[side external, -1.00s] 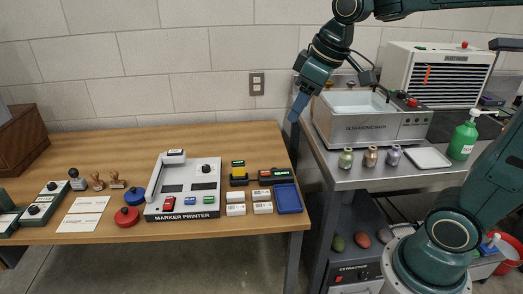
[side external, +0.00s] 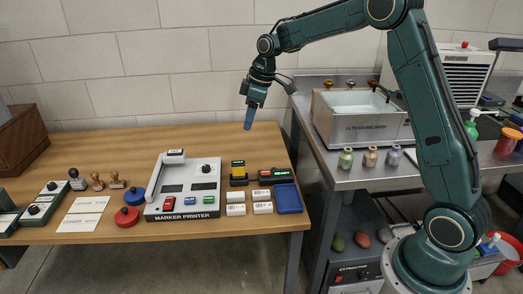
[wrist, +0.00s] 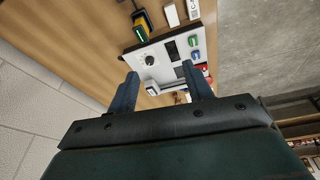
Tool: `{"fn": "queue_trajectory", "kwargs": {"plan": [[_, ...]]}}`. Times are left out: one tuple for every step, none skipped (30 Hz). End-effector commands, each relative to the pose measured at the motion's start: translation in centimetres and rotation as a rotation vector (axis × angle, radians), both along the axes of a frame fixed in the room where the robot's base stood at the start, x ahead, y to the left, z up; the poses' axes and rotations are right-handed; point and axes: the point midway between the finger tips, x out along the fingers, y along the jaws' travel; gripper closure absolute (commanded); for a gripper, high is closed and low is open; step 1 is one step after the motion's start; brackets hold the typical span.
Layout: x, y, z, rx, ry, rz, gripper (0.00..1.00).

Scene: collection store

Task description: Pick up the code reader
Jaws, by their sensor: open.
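My gripper (side external: 249,118) hangs above the back edge of the wooden table, fingers pointing down and apart, with nothing between them in the wrist view (wrist: 160,71). A small black device with a green READY display (side external: 276,173) lies on the table's right part, in front of and below my gripper; it looks like the code reader, but I cannot be sure. A yellow and black device with a small green display (side external: 239,174) stands just left of it. The yellow device also shows at the top of the wrist view (wrist: 142,28).
A white marker printer (side external: 183,187) stands left of the yellow device. White boxes (side external: 236,210) and a blue tray (side external: 289,198) lie in front of the devices. A steel bench on the right carries an ultrasonic bath (side external: 362,118) and small jars (side external: 371,156). The table's back strip is clear.

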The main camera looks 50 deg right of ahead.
Motion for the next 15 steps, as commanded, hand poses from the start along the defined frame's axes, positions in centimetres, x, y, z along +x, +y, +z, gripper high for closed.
{"fn": "queue_trajectory", "kwargs": {"plan": [[0.8,-0.5,-1.3,0.004,0.008,0.016,0.49],[1.3,-0.8,-2.0,0.004,0.011,0.028,0.49],[1.8,-1.2,-2.9,0.006,0.014,0.042,0.49],[2.3,-1.5,-3.5,0.007,0.015,0.052,0.49],[2.6,-1.7,-4.2,0.009,0.017,0.063,0.49],[3.1,-2.1,-5.0,0.011,0.019,0.076,0.49],[3.4,-2.3,-5.6,0.013,0.020,0.086,0.49],[3.7,-2.5,-6.2,0.014,0.021,0.096,0.49],[4.0,-2.8,-6.9,0.015,0.023,0.106,0.49],[4.3,-3.0,-7.3,0.016,0.024,0.113,0.49],[4.4,-3.1,-7.8,0.017,0.025,0.121,0.49],[4.6,-3.3,-8.2,0.018,0.025,0.129,0.49],[4.8,-3.4,-8.6,0.020,0.025,0.133,0.49],[4.9,-3.5,-8.8,0.020,0.026,0.138,0.49],[5.0,-3.6,-9.1,0.020,0.026,0.142,0.49]]}}
